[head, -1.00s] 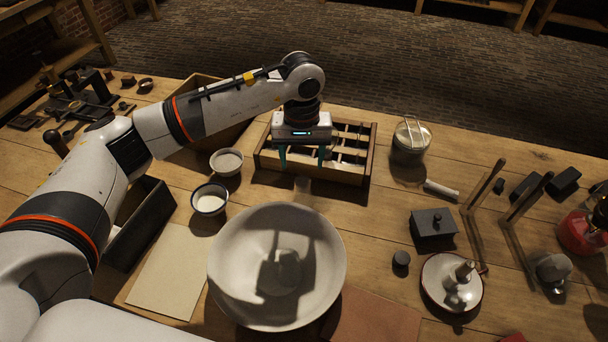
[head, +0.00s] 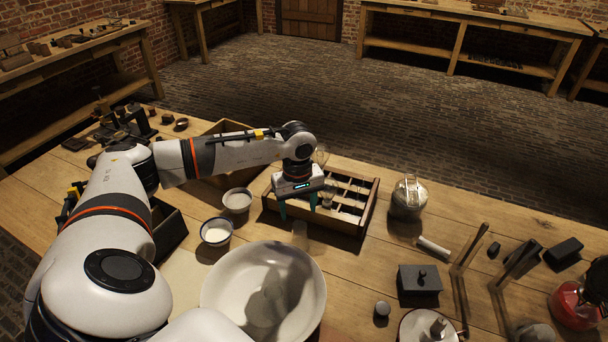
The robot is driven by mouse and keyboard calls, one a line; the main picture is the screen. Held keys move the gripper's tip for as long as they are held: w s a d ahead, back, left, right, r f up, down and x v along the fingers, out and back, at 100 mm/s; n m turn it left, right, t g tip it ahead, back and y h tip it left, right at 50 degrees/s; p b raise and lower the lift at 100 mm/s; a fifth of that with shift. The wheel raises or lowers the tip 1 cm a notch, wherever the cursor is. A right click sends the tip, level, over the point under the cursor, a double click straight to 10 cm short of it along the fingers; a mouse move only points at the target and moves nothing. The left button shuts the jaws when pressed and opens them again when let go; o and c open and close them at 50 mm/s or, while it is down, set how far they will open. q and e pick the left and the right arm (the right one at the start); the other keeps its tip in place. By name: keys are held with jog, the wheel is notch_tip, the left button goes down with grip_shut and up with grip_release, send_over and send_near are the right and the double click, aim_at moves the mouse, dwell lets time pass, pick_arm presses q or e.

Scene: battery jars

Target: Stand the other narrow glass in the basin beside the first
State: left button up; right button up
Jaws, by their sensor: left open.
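The basin (head: 224,290) is a wide white bowl at the front middle of the bench. A dark shadow lies across its inside, and I cannot make out clearly whether a glass stands there. A faint, clear narrow glass (head: 300,234) shows between the basin and the divided wooden crate (head: 340,219). Another faint clear glass shape (head: 321,157) shows just behind my left gripper, over the crate. My left gripper (head: 298,208) points down at the crate's left part, its teal fingers apart, with nothing clearly seen between them. My right gripper is out of view.
Two small bowls (head: 237,201) (head: 216,232) stand left of the crate. A dark lidded box (head: 419,280), a white roll (head: 433,246) and upright wooden-topped posts (head: 472,244) occupy the right side.

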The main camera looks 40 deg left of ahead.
aim_at(300, 226)
pick_arm(q)
jog(key=shift+f, duration=0.45)
jog(key=shift+s+d+f+p, duration=0.1)
jog(key=shift+d+f+p, duration=0.2)
jog(key=shift+f, duration=0.2)
jog(key=f, duration=0.2)
jog(key=f+p, duration=0.1)
jog(key=shift+s+d+f, duration=0.15)
jog(key=shift+s+f, duration=0.05)
jog(key=shift+f, duration=0.65)
jog(key=c, duration=0.9)
grip_shut()
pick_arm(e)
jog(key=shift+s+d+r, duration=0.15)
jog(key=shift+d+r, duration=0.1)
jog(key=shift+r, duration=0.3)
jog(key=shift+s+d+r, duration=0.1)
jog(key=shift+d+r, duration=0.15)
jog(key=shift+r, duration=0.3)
